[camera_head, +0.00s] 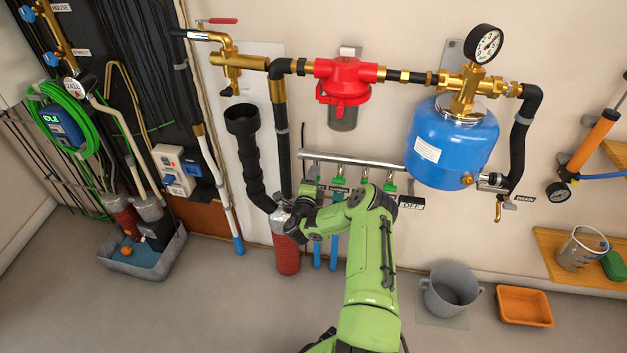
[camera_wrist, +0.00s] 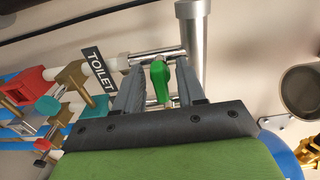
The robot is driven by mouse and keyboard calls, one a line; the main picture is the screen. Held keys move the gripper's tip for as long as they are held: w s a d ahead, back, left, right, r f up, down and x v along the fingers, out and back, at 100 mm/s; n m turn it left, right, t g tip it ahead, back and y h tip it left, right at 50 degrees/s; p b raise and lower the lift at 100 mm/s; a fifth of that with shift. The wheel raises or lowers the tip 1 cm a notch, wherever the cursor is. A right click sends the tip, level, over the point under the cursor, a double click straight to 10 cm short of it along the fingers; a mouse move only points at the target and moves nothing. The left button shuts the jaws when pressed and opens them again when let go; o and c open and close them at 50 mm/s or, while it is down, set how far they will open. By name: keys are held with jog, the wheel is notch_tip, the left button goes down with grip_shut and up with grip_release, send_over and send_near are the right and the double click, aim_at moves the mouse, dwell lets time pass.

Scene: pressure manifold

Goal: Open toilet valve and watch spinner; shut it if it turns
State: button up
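The toilet valve's green handle (camera_wrist: 160,73) shows in the wrist view, beside a black TOILET label (camera_wrist: 98,68) and a metal manifold pipe (camera_wrist: 191,50). My gripper (camera_wrist: 160,85) has one grey finger on each side of the handle, with visible gaps, so it is open around or just in front of it. Whether a finger touches the handle I cannot tell. In the head view my gripper (camera_head: 300,213) is low at the manifold (camera_head: 350,159), and my arm covers part of the valve row. I cannot make out the spinner in either view.
Other green valve handles (camera_head: 338,182) hang along the manifold. A blue tank (camera_head: 452,140) with a gauge (camera_head: 484,44) is to the right, and a red filter housing (camera_head: 346,80) is above. A red cylinder (camera_head: 286,252) stands close beside my gripper. A grey bucket (camera_head: 450,289) is on the floor.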

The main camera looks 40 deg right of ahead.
grip_shut()
jog(key=n+p, duration=0.3)
jog(key=n, duration=0.1)
jog(key=shift+r+p, duration=0.15)
jog(key=shift+p, duration=0.15)
jog(key=n+p, duration=0.2)
jog(key=n, duration=0.2)
jog(key=shift+n+p, duration=0.3)
jog(key=shift+p, duration=0.05)
jog(key=n+p, duration=0.2)
jog(key=n, duration=0.2)
jog(key=shift+f+n+p, duration=0.15)
jog(key=shift+n+p, duration=0.25)
jog(key=shift+n, duration=0.95)
jog(key=shift+f+n+p, duration=0.1)
jog(key=shift+n+p, duration=0.3)
jog(key=shift+n, duration=0.95)
